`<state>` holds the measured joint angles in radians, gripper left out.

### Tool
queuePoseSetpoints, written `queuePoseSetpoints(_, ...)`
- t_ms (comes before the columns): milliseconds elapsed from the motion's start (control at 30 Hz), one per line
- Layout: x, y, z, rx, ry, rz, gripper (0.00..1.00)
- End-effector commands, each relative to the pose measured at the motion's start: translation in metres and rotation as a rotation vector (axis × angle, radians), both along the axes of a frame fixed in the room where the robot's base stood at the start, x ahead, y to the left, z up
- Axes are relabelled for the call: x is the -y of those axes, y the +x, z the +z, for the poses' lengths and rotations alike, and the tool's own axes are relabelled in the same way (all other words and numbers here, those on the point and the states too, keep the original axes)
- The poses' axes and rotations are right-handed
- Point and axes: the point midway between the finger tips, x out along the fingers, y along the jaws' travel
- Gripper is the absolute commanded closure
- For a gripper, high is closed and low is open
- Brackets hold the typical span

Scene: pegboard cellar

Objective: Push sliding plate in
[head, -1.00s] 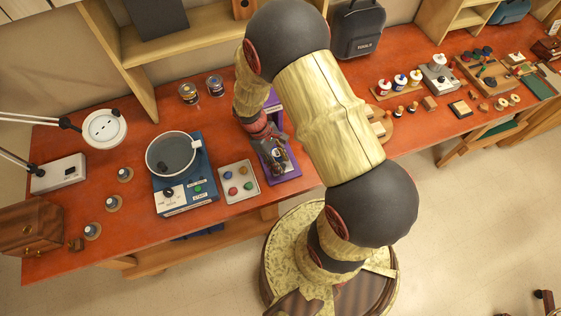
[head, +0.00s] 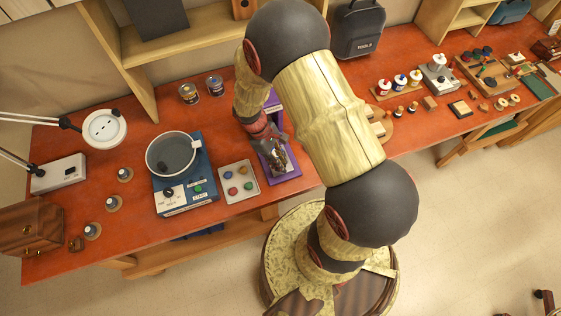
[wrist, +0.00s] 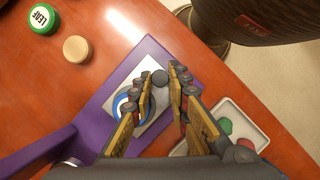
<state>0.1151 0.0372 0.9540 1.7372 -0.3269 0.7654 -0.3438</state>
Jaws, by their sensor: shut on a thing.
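The purple fixture (wrist: 85,112) stands on the orange bench and shows beneath my arm in the head view (head: 290,178). A light grey sliding plate (wrist: 120,85) with a blue and white ring lies in it. A dark round knob (wrist: 160,77) shows between my fingertips at the plate's far end. My gripper (wrist: 167,74) is closed in on the knob, one finger on each side. In the head view my gripper (head: 276,158) is low over the fixture. The fingers hide part of the plate, so how far it sits in the fixture is unclear.
A white tray (head: 253,188) with several coloured buttons is close left of the fixture. A blue device with a round pan (head: 173,153) stands farther left. Two jars (head: 203,90) are behind. A green "LEAF" cap (wrist: 43,18) and a wooden disc (wrist: 77,48) lie beyond the fixture.

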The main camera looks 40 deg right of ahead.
Motion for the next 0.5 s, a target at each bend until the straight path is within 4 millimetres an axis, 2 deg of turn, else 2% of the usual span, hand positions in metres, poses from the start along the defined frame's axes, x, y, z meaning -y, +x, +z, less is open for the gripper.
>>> queuePoseSetpoints(500, 0.0013, 0.0047, 0.0, 0.001, 0.0, 0.0, 1.0)
